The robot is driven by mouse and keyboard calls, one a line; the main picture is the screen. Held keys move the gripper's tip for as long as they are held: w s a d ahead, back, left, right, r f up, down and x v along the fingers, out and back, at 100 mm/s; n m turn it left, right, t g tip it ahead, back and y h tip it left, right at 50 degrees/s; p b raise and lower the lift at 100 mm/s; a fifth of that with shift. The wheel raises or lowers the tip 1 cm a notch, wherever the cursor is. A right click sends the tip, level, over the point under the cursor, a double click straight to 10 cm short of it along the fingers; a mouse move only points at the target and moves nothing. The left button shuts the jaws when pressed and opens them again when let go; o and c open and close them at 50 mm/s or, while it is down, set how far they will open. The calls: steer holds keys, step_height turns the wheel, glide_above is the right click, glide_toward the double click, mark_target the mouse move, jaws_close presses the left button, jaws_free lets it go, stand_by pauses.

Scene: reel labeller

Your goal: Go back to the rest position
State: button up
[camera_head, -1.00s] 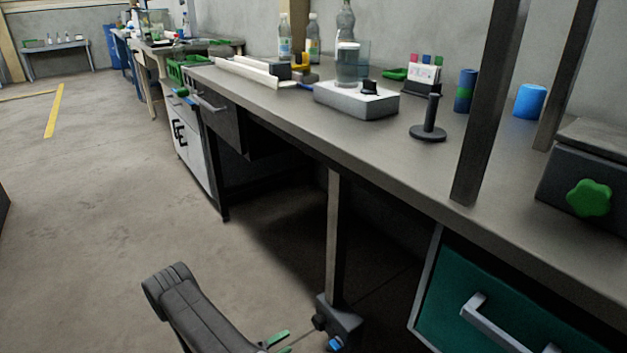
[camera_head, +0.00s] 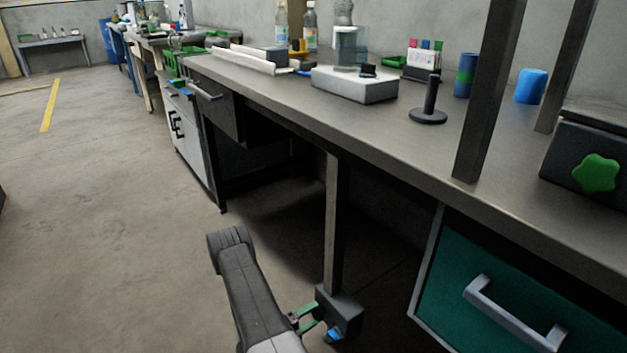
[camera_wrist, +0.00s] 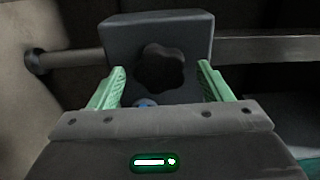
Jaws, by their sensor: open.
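My gripper (camera_head: 308,321) is low beside the bench post, with its green fingers next to a dark grey block (camera_head: 345,311) on that post. In the wrist view my gripper (camera_wrist: 162,80) is open, one green finger on each side. A dark lobed knob (camera_wrist: 160,68) on the front of the block (camera_wrist: 128,36) shows between the fingers. I cannot tell whether the fingers touch it. A small blue part (camera_wrist: 146,102) shows below the knob, partly hidden by the gripper body.
The long grey bench (camera_head: 290,104) runs above and behind my gripper, with its post (camera_head: 333,225) going down to the block. A green drawer (camera_head: 440,285) is at the right. A green star knob (camera_head: 597,173) sits on a dark box. The floor (camera_head: 90,240) on the left is clear.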

stand_by(0.4)
steer(key=p+v, duration=0.3)
steer(key=v, duration=1.1)
steer(key=b+x, duration=0.3)
steer(key=x, duration=1.1)
steer(key=shift+w+d+f, duration=0.1)
steer(key=shift+d, duration=0.2)
steer(key=shift+a+m, duration=0.2)
steer(key=shift+m, duration=0.6)
steer(key=m, duration=0.4)
steer(key=shift+m, duration=0.4)
steer(key=m, duration=0.4)
steer(key=shift+m, duration=1.6)
